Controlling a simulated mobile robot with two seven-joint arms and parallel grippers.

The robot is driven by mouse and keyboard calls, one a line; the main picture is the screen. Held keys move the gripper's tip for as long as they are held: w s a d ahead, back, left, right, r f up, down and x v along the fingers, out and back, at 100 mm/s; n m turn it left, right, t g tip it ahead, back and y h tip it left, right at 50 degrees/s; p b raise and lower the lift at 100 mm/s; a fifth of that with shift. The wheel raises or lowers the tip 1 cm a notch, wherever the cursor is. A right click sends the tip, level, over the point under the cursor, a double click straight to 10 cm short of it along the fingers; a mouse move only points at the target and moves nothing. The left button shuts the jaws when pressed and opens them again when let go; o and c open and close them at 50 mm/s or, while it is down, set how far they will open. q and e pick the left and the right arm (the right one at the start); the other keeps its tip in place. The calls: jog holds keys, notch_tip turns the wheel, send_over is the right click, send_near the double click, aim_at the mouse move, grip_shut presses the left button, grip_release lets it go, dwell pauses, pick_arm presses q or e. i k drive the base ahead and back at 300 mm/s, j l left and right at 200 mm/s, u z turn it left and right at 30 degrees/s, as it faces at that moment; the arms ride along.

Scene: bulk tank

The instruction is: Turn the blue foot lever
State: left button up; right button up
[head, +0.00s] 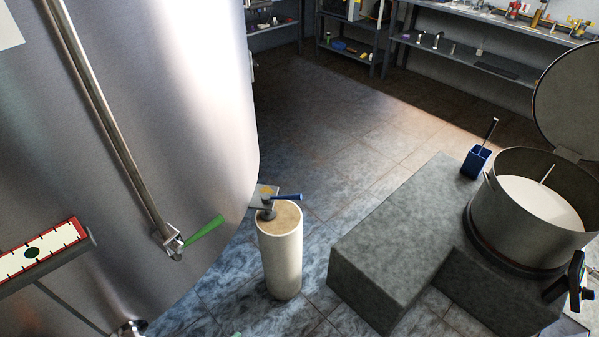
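The blue foot lever (287,197) is a short blue handle. It sits on a grey fitting (267,206) at the top of a pale cylindrical foot (281,255), beside the lower right side of the big steel tank (190,90). The lever points to the right and lies about level across the top of the foot. Nothing touches its free end. I can make out neither of my grippers in the head view.
A green lever (204,231) sits on the tank's pipe (105,115). A red-edged gauge panel (40,252) stands at left. Right are a grey stepped block (395,235), a blue holder (475,161) and an open vat (532,240). A dark part (577,280) beside the vat is unclear.

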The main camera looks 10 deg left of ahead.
aim_at(289, 197)
jog(key=i+u, duration=0.35)
jog(key=i+l+u, duration=0.35)
jog(key=i+j+u, duration=0.1)
jog(key=u, duration=0.3)
